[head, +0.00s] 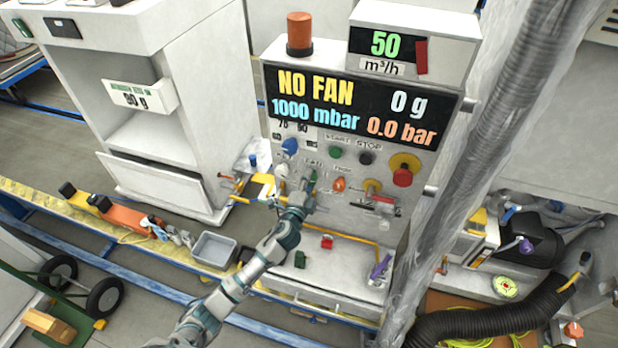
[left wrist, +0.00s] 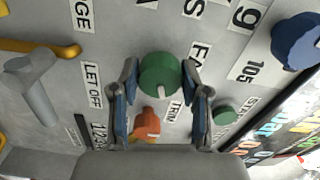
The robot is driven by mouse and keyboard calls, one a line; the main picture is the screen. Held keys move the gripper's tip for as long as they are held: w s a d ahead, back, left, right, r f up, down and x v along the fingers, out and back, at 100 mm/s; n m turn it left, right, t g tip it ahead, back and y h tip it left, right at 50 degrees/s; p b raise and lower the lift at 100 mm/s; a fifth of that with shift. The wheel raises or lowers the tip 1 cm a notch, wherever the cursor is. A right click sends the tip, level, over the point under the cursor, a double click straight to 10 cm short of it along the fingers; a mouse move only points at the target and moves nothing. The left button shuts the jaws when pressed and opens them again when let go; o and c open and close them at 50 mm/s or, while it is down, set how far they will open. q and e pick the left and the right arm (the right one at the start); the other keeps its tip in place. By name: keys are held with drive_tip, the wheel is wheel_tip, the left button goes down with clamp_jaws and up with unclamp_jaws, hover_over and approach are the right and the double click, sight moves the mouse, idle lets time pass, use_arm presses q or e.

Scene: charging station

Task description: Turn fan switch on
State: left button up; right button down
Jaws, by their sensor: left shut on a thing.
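The fan switch is a round green knob (left wrist: 160,76) with a pale pointer mark, beside a partly covered label starting "FA" in the left wrist view. My left gripper (left wrist: 160,80) has one finger on each side of the knob and is shut on it. In the head view my left gripper (head: 303,192) reaches the control panel (head: 425,170) from below and largely hides the knob. The panel display (head: 355,110) reads "NO FAN", 1000 mbar, 0 g and 0.0 bar. My right gripper is in neither view.
An orange knob (left wrist: 147,124), a blue knob (left wrist: 298,42) and a small green button (left wrist: 224,115) sit close around the fingers. A red emergency button (head: 403,177) is on the panel's right. A grey hose (head: 500,130) runs along the right side.

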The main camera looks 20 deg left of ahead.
use_arm(q)
drive_tip(key=shift+s+f+m+p, duration=0.15)
drive_tip(key=shift+m+p, duration=0.35)
drive_tip(key=shift+m, duration=0.5)
drive_tip(key=shift+w+f+m+p, duration=0.1)
drive_tip(key=shift+f+m+p, duration=0.25)
drive_tip(key=shift+m, duration=0.65)
drive_tip(key=shift+d, duration=0.1)
drive_tip(key=o, duration=1)
drive_tip(key=shift+o, duration=0.6)
drive_tip(key=shift+r, duration=0.25)
drive_tip(key=s, duration=1.1)
drive_tip(key=shift+s+a, duration=0.3)
drive_tip(key=shift+s, duration=0.1)
